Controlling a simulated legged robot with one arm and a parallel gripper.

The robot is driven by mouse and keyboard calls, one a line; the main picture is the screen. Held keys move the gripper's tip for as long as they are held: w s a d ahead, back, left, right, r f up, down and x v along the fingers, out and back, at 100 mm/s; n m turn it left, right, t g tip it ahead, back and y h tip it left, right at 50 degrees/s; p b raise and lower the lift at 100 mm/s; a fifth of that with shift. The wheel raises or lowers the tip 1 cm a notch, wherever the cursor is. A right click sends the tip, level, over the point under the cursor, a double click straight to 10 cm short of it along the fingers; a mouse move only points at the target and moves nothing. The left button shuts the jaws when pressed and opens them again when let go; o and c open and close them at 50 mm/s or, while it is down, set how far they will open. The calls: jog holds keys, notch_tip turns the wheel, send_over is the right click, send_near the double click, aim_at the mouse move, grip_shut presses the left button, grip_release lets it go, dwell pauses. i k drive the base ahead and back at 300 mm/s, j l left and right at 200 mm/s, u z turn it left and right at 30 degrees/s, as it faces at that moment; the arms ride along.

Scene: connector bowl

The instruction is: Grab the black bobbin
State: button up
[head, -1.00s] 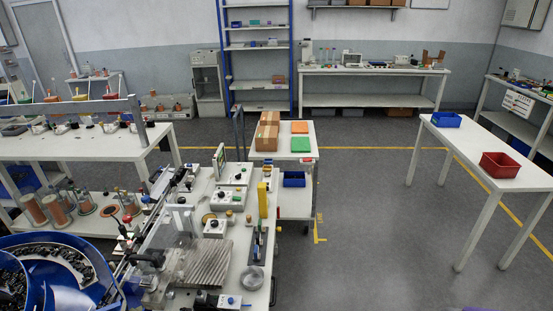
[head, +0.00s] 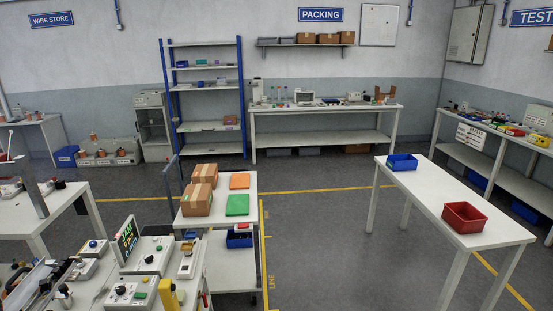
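I cannot make out a black bobbin in the head view. Small copper-coloured spools (head: 121,152) stand on a low grey unit by the back wall at left, too small to tell apart. My gripper is not in view.
A cluttered workbench (head: 150,262) fills the lower left. A cart (head: 222,215) holds cardboard boxes (head: 197,200) and orange and green pieces. A white table (head: 433,190) at right bears a blue bin (head: 402,162) and a red bin (head: 465,216). Floor (head: 330,245) between cart and table is clear.

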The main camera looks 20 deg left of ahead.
aim_at(45, 286)
jog(key=i+j+u, duration=0.15)
jog(key=i+u, duration=0.3)
jog(key=i+l+u, duration=0.1)
jog(key=i+u, duration=0.3)
jog(key=i, duration=0.2)
jog(key=i+l+u, duration=0.25)
jog(key=i+u, duration=0.2)
jog(key=i+j+u, duration=0.1)
jog(key=i+u, duration=0.15)
jog(key=u, duration=0.2)
jog(key=i+u, duration=0.25)
jog(key=u, duration=0.2)
jog(key=i+l+u, duration=0.15)
jog(key=i+u, duration=0.15)
jog(key=u, duration=0.2)
jog(key=i+l+u, duration=0.2)
jog(key=u, duration=0.25)
